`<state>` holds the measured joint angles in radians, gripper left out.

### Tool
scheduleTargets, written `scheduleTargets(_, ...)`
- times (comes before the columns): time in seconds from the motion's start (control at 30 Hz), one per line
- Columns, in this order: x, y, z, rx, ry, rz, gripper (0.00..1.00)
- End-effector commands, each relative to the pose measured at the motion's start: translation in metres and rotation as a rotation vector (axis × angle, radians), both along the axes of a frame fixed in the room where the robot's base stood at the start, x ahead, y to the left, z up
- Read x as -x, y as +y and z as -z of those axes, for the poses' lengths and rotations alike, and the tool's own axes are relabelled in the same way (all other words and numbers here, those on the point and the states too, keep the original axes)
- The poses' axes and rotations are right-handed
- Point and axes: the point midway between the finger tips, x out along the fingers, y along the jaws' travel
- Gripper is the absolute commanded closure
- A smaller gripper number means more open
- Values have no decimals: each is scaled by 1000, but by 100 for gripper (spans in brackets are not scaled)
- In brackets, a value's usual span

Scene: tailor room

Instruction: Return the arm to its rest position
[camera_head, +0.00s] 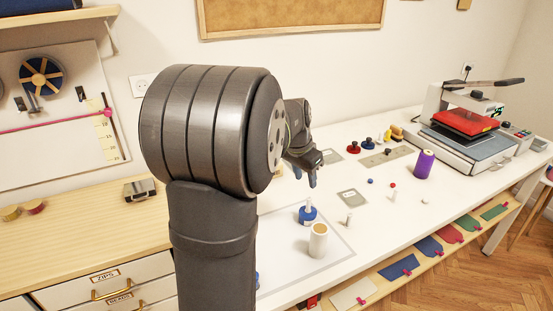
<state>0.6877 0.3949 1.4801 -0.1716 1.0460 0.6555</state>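My gripper (307,175) shows just right of my large arm joint, above the white table (385,235). It points down and its two fingertips look apart, with nothing visible between them. The arm is folded back, and its upper link and joint fill the left middle of the view. They hide part of the table behind them.
Below my gripper stand a blue spool (308,213) and a pale spool (318,240). A purple thread cone (424,164) stands further right, near a heat press (470,125). A wooden drawer cabinet (90,240) is at left. The table's front right area is mostly clear.

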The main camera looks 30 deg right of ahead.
Motion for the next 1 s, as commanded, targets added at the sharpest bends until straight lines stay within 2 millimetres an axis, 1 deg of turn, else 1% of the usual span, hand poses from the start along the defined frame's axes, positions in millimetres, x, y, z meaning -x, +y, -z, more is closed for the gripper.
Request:
scheduleTargets(0.17, -1, -5, 19, -3, 4, 1, 61)
scheduleTargets(0.7, -9, -31, 121, -2, 3, 1, 61)
scheduleTargets(0.8, -10, -31, 100, 2, -3, 0, 61)
scheduleTargets(0.9, -9, -31, 88, 2, -2, 0, 61)
scheduleTargets(1.0, -9, -30, 81, 1, 0, 0, 61)
